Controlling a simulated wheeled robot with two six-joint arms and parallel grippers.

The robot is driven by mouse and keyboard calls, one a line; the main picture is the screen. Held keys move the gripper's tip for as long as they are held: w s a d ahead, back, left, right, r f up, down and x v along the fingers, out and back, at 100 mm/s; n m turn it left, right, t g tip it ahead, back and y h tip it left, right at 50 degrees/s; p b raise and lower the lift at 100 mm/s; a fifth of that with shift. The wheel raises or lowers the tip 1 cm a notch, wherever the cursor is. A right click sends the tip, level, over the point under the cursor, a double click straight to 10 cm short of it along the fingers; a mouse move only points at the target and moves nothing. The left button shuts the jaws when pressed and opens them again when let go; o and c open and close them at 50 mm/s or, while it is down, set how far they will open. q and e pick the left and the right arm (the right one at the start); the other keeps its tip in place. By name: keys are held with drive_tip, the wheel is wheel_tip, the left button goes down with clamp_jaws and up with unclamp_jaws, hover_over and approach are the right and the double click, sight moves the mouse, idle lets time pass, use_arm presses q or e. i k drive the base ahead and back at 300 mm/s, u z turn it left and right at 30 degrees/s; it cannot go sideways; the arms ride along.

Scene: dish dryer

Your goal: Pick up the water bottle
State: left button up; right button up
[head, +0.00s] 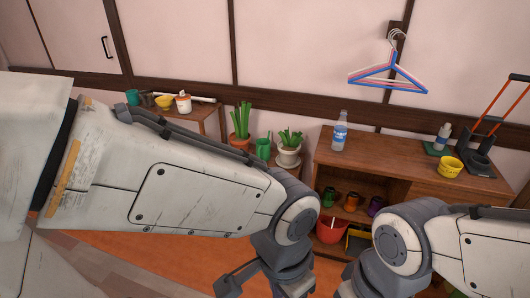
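A clear water bottle (339,131) with a blue label and a white cap stands upright on the left part of the wooden cabinet top (385,155). My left arm crosses the view from the left, in front of the cabinet, and bends down at its wrist. Its gripper is at the lower edge and mostly cut off. My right arm comes in from the right, and its wrist also points down out of the picture. Neither arm touches the bottle. The fingertips of both grippers are out of view.
A yellow pot (449,167), a small spray bottle (442,136) and a dark stand with orange handles (482,152) are on the cabinet's right. Hangers (388,75) hang above. Potted plants (288,150) stand left of the cabinet. The cabinet top's middle is clear.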

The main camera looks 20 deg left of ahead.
sight(340, 129)
drive_tip(key=u, duration=0.7)
drive_tip(key=i, duration=2.15)
drive_tip(key=z, duration=1.3)
